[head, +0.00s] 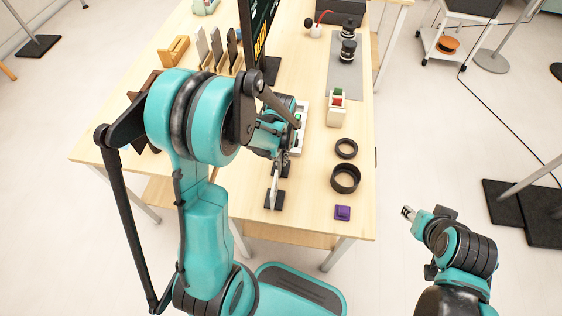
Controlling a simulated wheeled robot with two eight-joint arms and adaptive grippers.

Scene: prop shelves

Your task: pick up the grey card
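My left gripper (282,168) points down just behind this piece, largely hidden by my own arm. I cannot tell whether its fingers are open or touch anything. My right gripper (408,212) is off the table's right side, away from the cards, and looks empty; its finger opening is too small to judge.
A white tray (301,124) lies partly behind my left wrist. To its right are a cream box (336,108), two black rings (345,178) and a purple block (342,213). A grey mat (345,78) bears black lenses.

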